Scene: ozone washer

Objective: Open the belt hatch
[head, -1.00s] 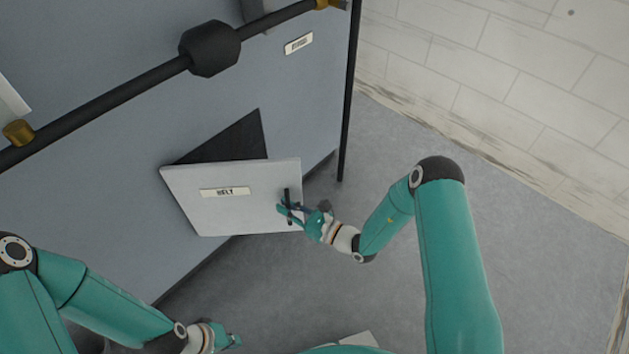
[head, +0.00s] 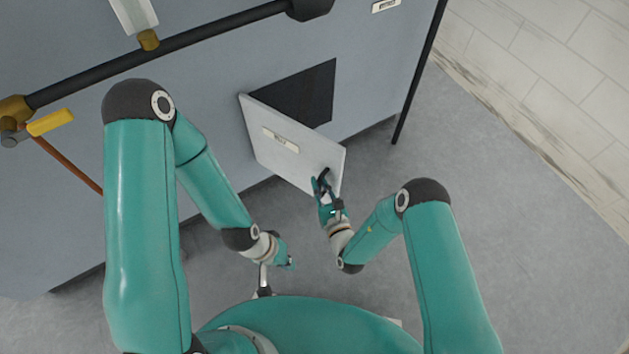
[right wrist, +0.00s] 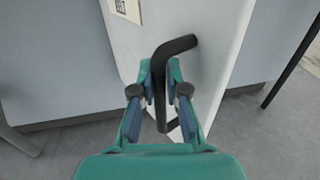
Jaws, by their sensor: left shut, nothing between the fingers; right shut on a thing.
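The belt hatch (head: 285,150) is a light grey panel with a small label, hinged at its left edge and swung out from the grey machine wall. A dark opening (head: 305,95) shows behind it. My right gripper (head: 322,184) is shut on the hatch's black handle (right wrist: 176,47), near the panel's free edge. In the right wrist view the handle passes between the fingers of the right gripper (right wrist: 160,92). My left gripper (head: 288,263) is shut and empty, low over the floor, left of my right gripper and apart from the hatch.
A black rail (head: 170,45) runs along the machine front (head: 215,80) above the hatch. A yellow handle (head: 50,122) is at the far left. A thin black post (head: 420,70) stands at the machine's right edge. The grey floor (head: 520,230) at the right is clear.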

